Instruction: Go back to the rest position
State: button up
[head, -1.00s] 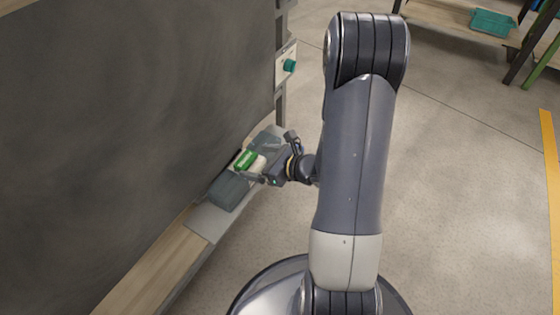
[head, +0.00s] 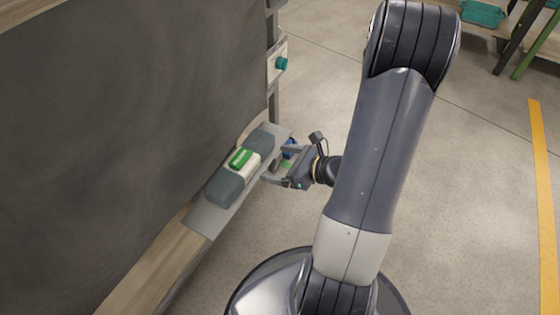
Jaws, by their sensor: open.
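My gripper (head: 273,169) is open, with its fingers pointing left. It stands just to the right of the grey ledge and looks empty. A white block with a green top (head: 241,159) sits between two dark grey blocks, one nearer (head: 225,187) and one farther (head: 260,141), on the grey ledge (head: 206,219). The gripper is apart from the white and green block. Small blue and green shapes show behind the gripper, too covered to make out.
A large dark panel (head: 120,130) rises along the left above a wooden board (head: 150,265). A post beside it carries a box with a teal knob (head: 281,64). A teal bin (head: 481,13) sits on a far shelf. Open floor (head: 470,200) lies to the right, with a yellow line (head: 544,190).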

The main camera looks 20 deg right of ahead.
aim_at(241, 157)
dwell(0.3)
jog(key=b+x, duration=0.3)
jog(key=x, duration=0.9)
jog(key=shift+f+b, duration=0.15)
jog(key=shift+b, duration=0.15)
jog(key=shift+f, duration=0.15)
